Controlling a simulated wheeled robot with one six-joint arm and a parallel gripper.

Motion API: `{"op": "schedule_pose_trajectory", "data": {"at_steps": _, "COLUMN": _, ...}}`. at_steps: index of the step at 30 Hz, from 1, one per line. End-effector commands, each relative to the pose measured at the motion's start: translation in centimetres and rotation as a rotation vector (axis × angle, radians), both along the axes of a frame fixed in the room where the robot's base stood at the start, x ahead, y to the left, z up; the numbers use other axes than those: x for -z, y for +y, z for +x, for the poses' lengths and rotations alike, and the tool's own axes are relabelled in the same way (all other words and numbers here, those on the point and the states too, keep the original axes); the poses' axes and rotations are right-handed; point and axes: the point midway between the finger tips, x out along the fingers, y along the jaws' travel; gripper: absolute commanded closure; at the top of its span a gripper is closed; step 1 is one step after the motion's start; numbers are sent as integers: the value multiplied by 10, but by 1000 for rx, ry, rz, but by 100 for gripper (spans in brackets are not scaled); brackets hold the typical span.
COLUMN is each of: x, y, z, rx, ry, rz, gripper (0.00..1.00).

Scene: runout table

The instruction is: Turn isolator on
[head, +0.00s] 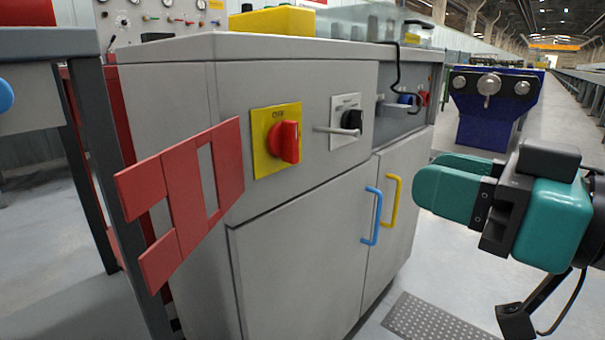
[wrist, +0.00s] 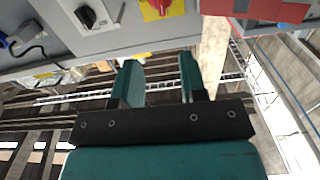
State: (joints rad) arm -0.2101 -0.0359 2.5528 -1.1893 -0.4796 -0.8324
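In the wrist view the red handle (wrist: 160,4) is cut off by the top edge. To its right in the head view, a black rotary knob (head: 351,121) sits on a white plate (head: 345,101). The frames do not clearly show which one is the isolator. My gripper (head: 440,186) is right of the cabinet, apart from both switches. In the wrist view its two teal fingers (wrist: 158,78) stand apart with nothing between.
A red panel with cut-outs (head: 188,190) stands out at the cabinet's left. A metal lever (head: 338,131) projects between the switches. Blue (head: 372,216) and yellow (head: 392,202) door handles stick out below. Floor between my gripper and the cabinet is mostly clear, with a grey mat (head: 430,318).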

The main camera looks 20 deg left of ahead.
Motion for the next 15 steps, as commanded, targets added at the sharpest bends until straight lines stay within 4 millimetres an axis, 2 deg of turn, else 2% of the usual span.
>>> {"op": "schedule_pose_trajectory", "data": {"at_steps": 7, "x": -7, "y": 27, "z": 9, "rx": -7, "ry": 7, "rz": -2, "gripper": 61}}
{"op": "schedule_pose_trajectory", "data": {"at_steps": 15, "x": -9, "y": 45, "z": 17, "rx": -13, "ry": 7, "rz": 3, "gripper": 61}}
